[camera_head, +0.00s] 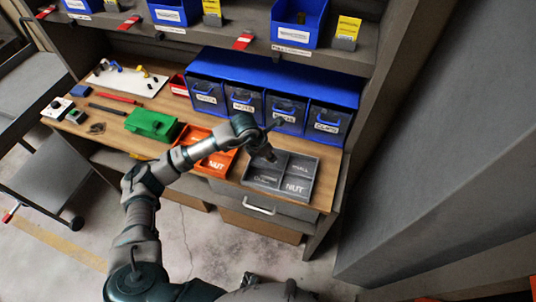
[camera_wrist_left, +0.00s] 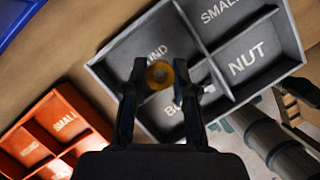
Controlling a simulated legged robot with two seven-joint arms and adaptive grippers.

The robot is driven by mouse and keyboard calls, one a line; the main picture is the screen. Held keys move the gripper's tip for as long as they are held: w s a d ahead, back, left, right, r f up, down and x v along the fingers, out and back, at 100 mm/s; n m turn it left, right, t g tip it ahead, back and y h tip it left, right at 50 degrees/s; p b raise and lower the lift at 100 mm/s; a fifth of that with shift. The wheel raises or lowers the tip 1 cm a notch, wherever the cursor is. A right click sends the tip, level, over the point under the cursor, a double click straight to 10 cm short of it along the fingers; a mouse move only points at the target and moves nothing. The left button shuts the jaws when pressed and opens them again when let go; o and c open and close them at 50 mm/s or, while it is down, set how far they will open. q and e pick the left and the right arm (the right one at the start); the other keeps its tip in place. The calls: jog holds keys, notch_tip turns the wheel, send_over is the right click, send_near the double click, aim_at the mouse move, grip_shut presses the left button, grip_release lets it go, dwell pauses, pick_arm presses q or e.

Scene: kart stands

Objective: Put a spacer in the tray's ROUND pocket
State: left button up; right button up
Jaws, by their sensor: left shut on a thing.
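My left gripper (camera_head: 268,155) is over the grey tray (camera_head: 262,187) on the bench. The grey tray (camera_wrist_left: 205,72) has four pockets; SMALL and NUT read clearly. The ROUND pocket's label (camera_wrist_left: 157,54) is partly hidden behind the gripper, and another label starting with B is mostly covered. The spacer appears in front of the ROUND pocket's edge; its height above the tray is unclear.
An orange tray (camera_head: 218,165) with similar labels sits left of the grey one. Blue-lidded drawers (camera_head: 285,85) stand behind the trays. A green box (camera_head: 150,124), a white board (camera_head: 125,80) and small tools lie farther left. A grey wall panel is at right.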

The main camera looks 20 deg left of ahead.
pick_arm(q)
jog(key=shift+w+a+f, duration=0.1)
jog(key=shift+w+a, duration=0.05)
jog(key=shift+w, duration=0.3)
jog(key=shift+w+a+f, duration=0.1)
jog(key=shift+w+a, duration=0.05)
jog(key=shift+w, duration=0.25)
notch_tip(320, 180, down, 3)
jog(key=shift+d+r, duration=0.1)
jog(key=shift+r, duration=0.05)
jog(key=shift+f, duration=0.25)
pick_arm(e)
jog(key=shift+s+d+f, duration=0.25)
jog(key=shift+s+f, duration=0.05)
jog(key=shift+s, duration=0.4)
pick_arm(q)
jog(key=o, duration=1)
pick_arm(e)
jog(key=shift+w+a+r, duration=0.1)
jog(key=shift+w, duration=0.15)
pick_arm(q)
jog(key=v, duration=1.2)
